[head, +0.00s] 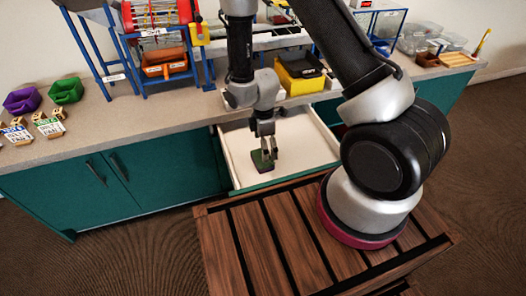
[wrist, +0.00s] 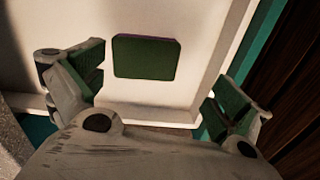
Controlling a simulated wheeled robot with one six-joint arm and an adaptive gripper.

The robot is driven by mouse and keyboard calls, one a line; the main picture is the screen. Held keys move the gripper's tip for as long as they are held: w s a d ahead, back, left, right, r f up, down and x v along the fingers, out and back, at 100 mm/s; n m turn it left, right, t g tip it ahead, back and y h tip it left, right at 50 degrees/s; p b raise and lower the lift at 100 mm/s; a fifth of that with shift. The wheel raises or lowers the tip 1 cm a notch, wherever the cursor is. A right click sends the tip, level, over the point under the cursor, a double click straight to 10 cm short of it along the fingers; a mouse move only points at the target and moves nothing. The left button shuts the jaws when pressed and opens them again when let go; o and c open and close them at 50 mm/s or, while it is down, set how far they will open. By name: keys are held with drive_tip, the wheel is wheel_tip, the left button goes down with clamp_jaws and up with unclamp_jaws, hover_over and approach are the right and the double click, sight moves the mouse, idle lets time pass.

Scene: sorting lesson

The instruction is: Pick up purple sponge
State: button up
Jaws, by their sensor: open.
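A small sponge (head: 262,160) lies in the open white drawer in the head view. Its top looks green, and a thin purple edge shows on it in the wrist view (wrist: 147,56). My gripper (head: 269,157) points down over the drawer, close beside or above the sponge. In the wrist view its two fingers (wrist: 150,95) are spread wide, with nothing between their tips. The sponge shows beyond the fingers there, nearer the left one. I cannot tell the exact height of the fingers above it.
The drawer (head: 305,150) is otherwise bare and has raised white walls and a teal front. Above it is a counter (head: 110,120) with a blue rack (head: 155,60), a purple bin (head: 22,101), a green bin (head: 66,91) and a yellow box (head: 299,73).

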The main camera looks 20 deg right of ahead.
drive_tip(key=shift+w+a+n, duration=0.15)
drive_tip(key=shift+w+n, duration=0.25)
drive_tip(key=shift+w, duration=0.1)
drive_tip(key=shift+w+a+n+t, duration=0.15)
drive_tip(key=shift+w+n+t, duration=0.1)
drive_tip(key=shift+n+t, duration=0.2)
wheel_tip(320, 180, down, 8)
drive_tip(key=shift+r, duration=0.1)
drive_tip(key=c, duration=0.4)
